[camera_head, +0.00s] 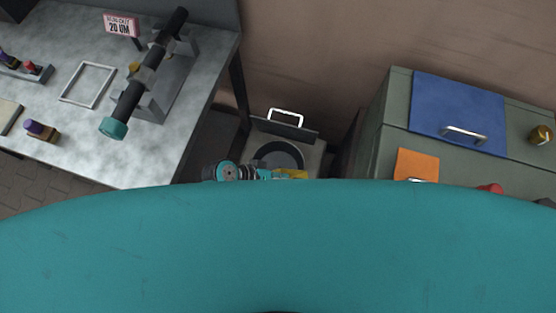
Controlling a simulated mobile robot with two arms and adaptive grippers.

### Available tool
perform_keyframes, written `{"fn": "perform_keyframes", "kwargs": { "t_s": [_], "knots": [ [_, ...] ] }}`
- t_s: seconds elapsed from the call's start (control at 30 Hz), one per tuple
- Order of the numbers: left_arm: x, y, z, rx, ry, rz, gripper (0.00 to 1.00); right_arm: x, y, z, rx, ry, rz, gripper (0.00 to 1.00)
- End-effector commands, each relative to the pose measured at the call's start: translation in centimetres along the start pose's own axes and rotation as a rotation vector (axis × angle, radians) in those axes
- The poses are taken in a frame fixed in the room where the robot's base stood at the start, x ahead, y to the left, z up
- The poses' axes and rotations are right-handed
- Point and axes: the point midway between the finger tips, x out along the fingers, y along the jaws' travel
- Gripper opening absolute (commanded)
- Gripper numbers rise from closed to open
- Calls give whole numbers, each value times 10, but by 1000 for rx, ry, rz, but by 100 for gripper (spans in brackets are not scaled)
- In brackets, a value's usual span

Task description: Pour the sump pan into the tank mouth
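A light grey tank (257,139) stands low between the bench and the green cabinet. Its round dark mouth (280,155) faces up, and its lower part is cut off by a large teal surface, likely my own body. A lid with a white handle (286,113) stands at the tank's back edge. Part of an arm of mine, likely the left, shows just in front of the mouth, with its gripper end mostly hidden. A yellow piece (291,174) shows at its right end; I cannot tell what it is. No sump pan can be made out. My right gripper is not in view.
A grey bench (190,145) at the left holds a dark tube with a teal end (114,127), a pink "20 UM" sign (121,24) and a square frame (88,84). The green cabinet (395,110) at the right carries a blue panel (458,112) and an orange panel (416,164).

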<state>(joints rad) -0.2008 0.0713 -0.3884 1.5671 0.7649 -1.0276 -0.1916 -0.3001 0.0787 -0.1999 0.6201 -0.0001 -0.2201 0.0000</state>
Motion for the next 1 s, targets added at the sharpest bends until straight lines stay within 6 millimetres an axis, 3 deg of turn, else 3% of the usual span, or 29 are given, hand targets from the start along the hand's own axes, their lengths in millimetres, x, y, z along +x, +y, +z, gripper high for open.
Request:
{"fn": "perform_keyframes", "kwargs": {
  "t_s": [1.0],
  "knots": [
    [-4, 0, -11, -45, -39, 23, 0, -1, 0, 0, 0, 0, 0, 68]
  ]
}}
